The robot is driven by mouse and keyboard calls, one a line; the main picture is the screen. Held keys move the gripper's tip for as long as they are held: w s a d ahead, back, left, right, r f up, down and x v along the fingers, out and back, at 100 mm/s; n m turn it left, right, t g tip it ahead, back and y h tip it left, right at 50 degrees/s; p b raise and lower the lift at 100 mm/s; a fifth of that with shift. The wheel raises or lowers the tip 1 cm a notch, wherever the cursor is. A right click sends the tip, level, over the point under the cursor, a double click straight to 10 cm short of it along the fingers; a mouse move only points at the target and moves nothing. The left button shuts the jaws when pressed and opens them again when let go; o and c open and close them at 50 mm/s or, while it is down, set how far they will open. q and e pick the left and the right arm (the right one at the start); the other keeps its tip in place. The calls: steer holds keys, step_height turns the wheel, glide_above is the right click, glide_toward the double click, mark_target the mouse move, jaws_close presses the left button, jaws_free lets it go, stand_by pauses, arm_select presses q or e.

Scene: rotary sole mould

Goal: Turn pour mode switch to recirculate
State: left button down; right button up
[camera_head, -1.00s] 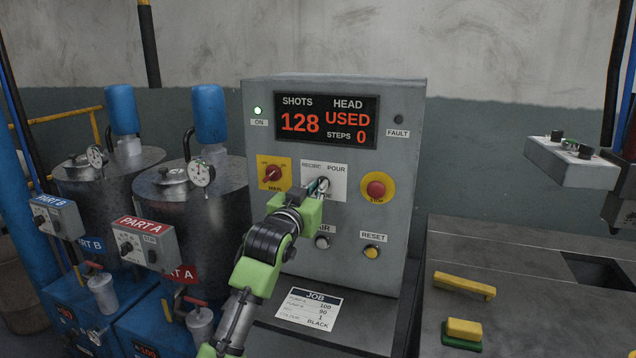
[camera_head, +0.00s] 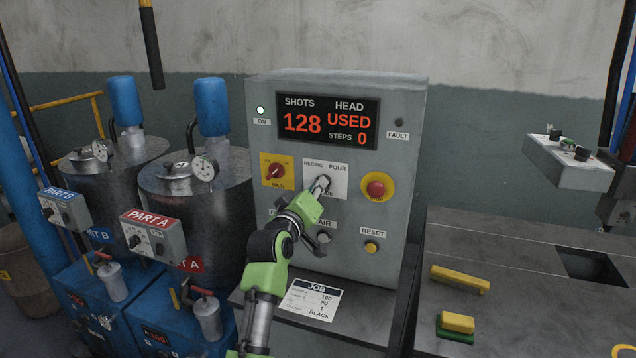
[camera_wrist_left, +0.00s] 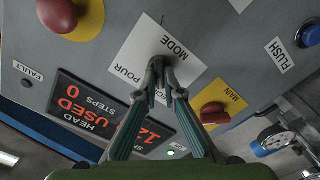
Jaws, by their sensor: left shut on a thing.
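That view also shows the MODE plate (camera_wrist_left: 127,57). The fingers cover much of the knob, so I cannot tell which way it points. My right gripper is not in view.
Close by are the red main switch (camera_head: 274,171) on yellow at left, the red stop button (camera_head: 376,188) at right and the yellow reset button (camera_head: 371,248) below. Part A and B tanks (camera_head: 205,205) stand left. The bench (camera_head: 520,270) at right holds yellow pieces.

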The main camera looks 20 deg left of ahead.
arm_select(q)
steer(key=shift+n, duration=0.4)
steer(key=c, duration=2.2)
jaws_free()
steer(key=shift+o, duration=0.2)
steer(key=shift+s, duration=0.15)
steer(key=s, duration=1.1)
steer(key=shift+s+a, duration=0.2)
steer(key=shift+s, duration=0.15)
steer(key=shift+f, duration=0.1)
